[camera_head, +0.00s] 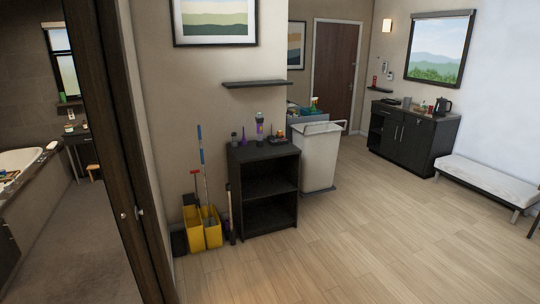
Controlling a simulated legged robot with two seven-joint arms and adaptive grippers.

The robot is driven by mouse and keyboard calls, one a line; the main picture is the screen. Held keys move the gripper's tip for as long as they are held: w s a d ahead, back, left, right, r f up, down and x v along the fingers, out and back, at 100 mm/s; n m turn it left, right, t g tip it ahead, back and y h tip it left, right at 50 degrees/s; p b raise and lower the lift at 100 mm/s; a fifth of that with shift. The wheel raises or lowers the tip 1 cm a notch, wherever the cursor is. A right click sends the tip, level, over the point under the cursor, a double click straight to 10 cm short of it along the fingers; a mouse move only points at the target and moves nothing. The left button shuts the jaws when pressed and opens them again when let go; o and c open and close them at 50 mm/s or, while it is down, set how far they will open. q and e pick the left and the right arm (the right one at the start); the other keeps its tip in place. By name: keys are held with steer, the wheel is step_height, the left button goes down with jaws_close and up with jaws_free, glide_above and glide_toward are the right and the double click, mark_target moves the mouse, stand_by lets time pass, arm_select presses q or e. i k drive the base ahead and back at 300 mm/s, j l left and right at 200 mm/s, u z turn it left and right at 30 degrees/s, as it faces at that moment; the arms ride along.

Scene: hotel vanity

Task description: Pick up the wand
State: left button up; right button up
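I cannot make out for certain which thing is the wand. A thin dark upright stick (230,213) stands between the yellow buckets and the black open-shelf cabinet (250,153). A blue-topped pole (201,160) and a red-handled tool (195,187) lean up out of the yellow buckets (203,228) against the wall. On the cabinet top stand a purple bottle (259,127), a small purple thing (243,138) and a few other small items. All are too small to identify. Neither of my grippers is in view.
Right of the cabinet is a white cart (317,158) with bottles. A dark door frame (118,160) opens to a bathroom at left. A black counter (400,132) with a kettle and a white bench (485,180) stand at right. The wooden floor (350,240) ahead is clear.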

mark_target(228, 187)
steer(key=i, duration=2.4)
steer(key=i+u, duration=0.1)
steer(key=i, duration=0.5)
steer(key=i+l+u, duration=0.1)
steer(key=i, duration=0.45)
steer(key=i+l+u, duration=0.1)
steer(key=i, duration=0.5)
steer(key=i+l+u, duration=0.1)
steer(key=i+l, duration=0.15)
steer(key=i, duration=0.3)
